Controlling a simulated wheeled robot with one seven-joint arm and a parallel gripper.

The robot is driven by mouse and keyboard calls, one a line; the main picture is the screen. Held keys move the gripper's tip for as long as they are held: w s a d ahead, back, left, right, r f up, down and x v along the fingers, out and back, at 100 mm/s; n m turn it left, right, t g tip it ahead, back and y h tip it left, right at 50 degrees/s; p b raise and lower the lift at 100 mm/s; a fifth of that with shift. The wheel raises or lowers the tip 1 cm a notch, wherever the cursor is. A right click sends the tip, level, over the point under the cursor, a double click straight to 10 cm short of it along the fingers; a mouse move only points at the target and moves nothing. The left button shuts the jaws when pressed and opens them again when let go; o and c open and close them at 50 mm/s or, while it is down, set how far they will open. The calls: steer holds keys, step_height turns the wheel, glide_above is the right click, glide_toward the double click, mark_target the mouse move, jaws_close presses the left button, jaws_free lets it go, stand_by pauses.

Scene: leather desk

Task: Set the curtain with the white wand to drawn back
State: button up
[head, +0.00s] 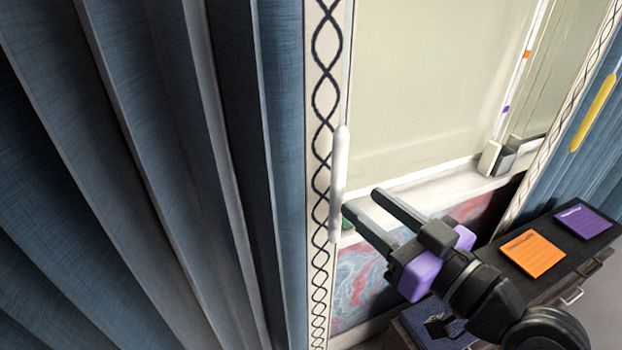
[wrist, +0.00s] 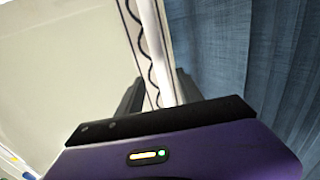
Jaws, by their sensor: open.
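The blue curtain (head: 150,170) hangs in folds across the left of the head view, with a white edge band (head: 322,150) patterned in dark loops. The white wand (head: 339,180) hangs upright along that band. My gripper (head: 361,201) is open, its dark fingertips pointing at the wand's lower part from the right. In the wrist view, the band (wrist: 148,45) runs between the two fingers of my gripper (wrist: 156,90), with blue curtain (wrist: 230,50) to the right. I cannot tell whether a finger touches the wand, and nothing is visibly gripped.
A second blue curtain with a yellow wand (head: 594,112) hangs at the right. Between the curtains is a pale window panel (head: 430,90) above a white sill (head: 440,185). A dark desk (head: 575,265) with orange (head: 534,253) and purple (head: 583,221) notes stands at lower right.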

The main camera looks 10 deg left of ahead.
mark_target(342, 187)
steer(key=p+x, duration=0.2)
steer(key=x, duration=0.5)
steer(key=shift+w+a+f, duration=0.1)
steer(key=shift+w+a, duration=0.15)
steer(key=shift+a, duration=0.15)
jaws_close()
stand_by(1.1)
